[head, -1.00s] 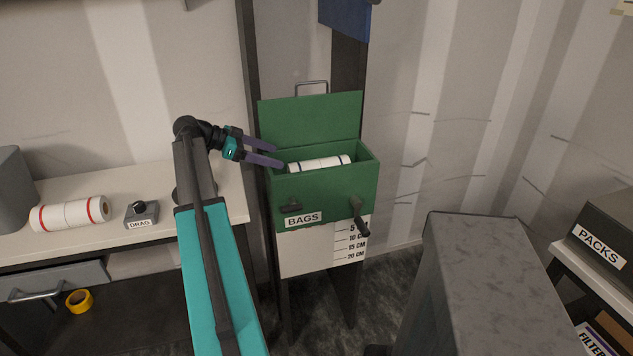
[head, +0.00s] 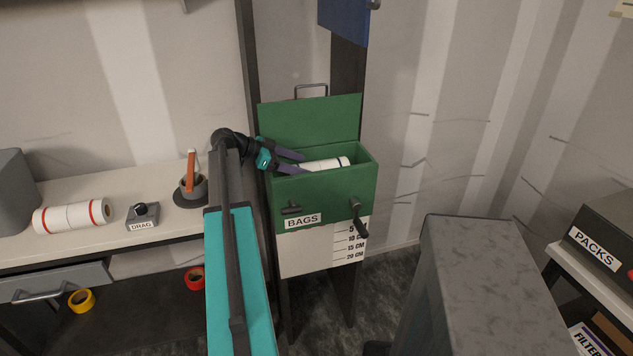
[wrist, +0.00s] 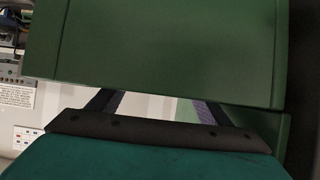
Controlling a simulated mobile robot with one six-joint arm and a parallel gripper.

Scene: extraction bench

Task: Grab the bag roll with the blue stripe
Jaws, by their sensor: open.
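The bag roll with the blue stripe (head: 330,164) is white with a dark bluish band near its right end. It lies inside the green box labelled BAGS (head: 340,197), whose lid stands open. My gripper (head: 303,163) is open at the box's left side, its purple-padded fingers reaching over the opening at the roll's left end and hiding part of it. In the wrist view my open fingers (wrist: 158,106) show below a large green panel, with a pale surface between them; I cannot tell whether they touch the roll.
A white roll with red stripes (head: 72,216) lies on the bench at the left, beside a DRAG block (head: 142,217) and a grey cup (head: 192,188). Yellow tape (head: 82,301) and red tape (head: 195,279) sit below. A grey cabinet (head: 480,270) stands at the right.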

